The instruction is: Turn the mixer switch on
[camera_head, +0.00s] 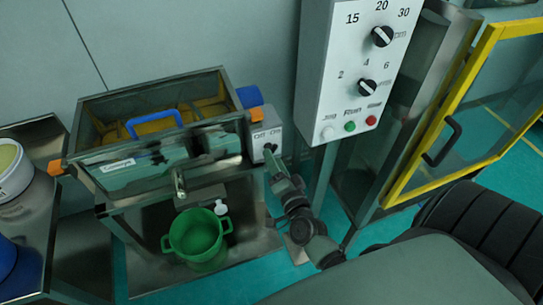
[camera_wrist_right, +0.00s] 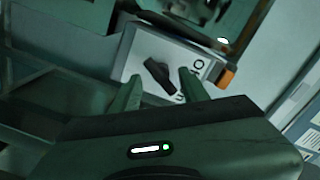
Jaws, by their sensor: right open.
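A small light-grey box (camera_head: 261,137) with "Off" and "On" marks is fixed to the right end of the metal mixer housing (camera_head: 205,145). It carries a black rotary switch knob, which shows clearly in the right wrist view (camera_wrist_right: 158,77), slanted from upper left to lower right on a white plate (camera_wrist_right: 185,57). My right gripper (camera_head: 272,158) is in front of this box. In the wrist view its two open fingers (camera_wrist_right: 157,88) stand on either side of the knob; I cannot tell whether they touch it. My left gripper is out of view.
A white control panel (camera_head: 340,85) with two dials and several buttons hangs to the right. A glass door with a yellow frame (camera_head: 440,110) stands further right. A green bucket (camera_head: 197,240) is under the housing. Orange blocks (camera_head: 256,114) stick out at the housing's corners.

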